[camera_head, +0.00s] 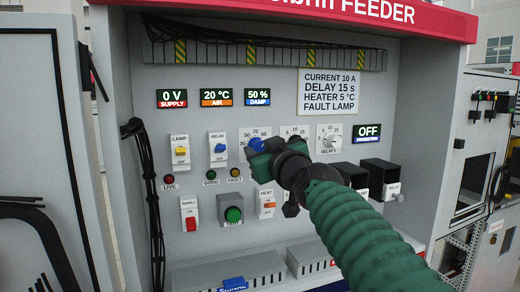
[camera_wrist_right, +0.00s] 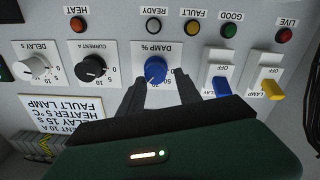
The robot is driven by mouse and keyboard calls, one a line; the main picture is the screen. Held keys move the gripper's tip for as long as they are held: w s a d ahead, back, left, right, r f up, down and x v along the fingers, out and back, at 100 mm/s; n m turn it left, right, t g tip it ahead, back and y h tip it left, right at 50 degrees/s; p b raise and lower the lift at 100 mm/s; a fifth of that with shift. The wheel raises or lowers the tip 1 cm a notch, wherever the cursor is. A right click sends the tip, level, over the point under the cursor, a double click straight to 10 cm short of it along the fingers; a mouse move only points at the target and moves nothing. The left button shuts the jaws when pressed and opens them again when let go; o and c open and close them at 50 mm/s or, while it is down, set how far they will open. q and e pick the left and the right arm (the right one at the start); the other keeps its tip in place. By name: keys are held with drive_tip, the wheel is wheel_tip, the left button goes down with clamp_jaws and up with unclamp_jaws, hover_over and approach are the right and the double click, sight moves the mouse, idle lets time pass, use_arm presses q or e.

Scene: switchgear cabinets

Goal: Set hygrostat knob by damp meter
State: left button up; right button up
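The damp meter (camera_head: 257,92) on the panel reads 50 % on a black display with a blue DAMP label. The hygrostat knob is a blue round knob (camera_wrist_right: 156,69) on a white plate marked DAMP %; in the head view it (camera_head: 256,144) is partly covered by my right gripper. My right gripper (camera_wrist_right: 160,84) is at the knob, its two dark fingers apart with the knob's lower part in line with the gap. I see a gap beside the knob, and contact cannot be made out. The left gripper is not in view.
The black CURRENT A knob (camera_wrist_right: 92,68) and white DELAY S knob (camera_wrist_right: 35,66) sit on one side. The blue RELAY switch (camera_wrist_right: 221,86) and yellow LAMP switch (camera_wrist_right: 272,90) sit close on the other. A white notice (camera_head: 329,92) reads CURRENT 10 A, DELAY 15 S, HEATER 5 °C, FAULT LAMP.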

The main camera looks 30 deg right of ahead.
drive_tip(key=shift+w+f, duration=0.1)
drive_tip(key=shift+w, duration=0.1)
drive_tip(key=shift+c, duration=1.2)
drive_tip(key=shift+w+d+f, duration=0.2)
drive_tip(key=shift+d+f, duration=0.1)
drive_tip(key=shift+d, duration=0.35)
clamp_jaws()
drive_tip(key=shift+w+a, duration=0.1)
drive_tip(key=shift+a, duration=0.2)
drive_tip(key=n+b, duration=1)
drive_tip(key=n, duration=0.4)
drive_tip(key=shift+d+f, duration=0.1)
drive_tip(key=n, duration=0.2)
drive_tip(key=n+b, duration=0.1)
drive_tip(key=n, duration=0.1)
drive_tip(key=shift+r+n, duration=0.2)
drive_tip(key=shift+n, duration=0.1)
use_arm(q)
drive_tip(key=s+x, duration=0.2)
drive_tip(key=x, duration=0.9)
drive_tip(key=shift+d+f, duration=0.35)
use_arm(e)
drive_tip(key=shift+r+n, duration=0.15)
drive_tip(key=shift+n, duration=0.45)
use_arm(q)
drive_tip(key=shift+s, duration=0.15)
use_arm(e)
drive_tip(key=shift+r, duration=0.15)
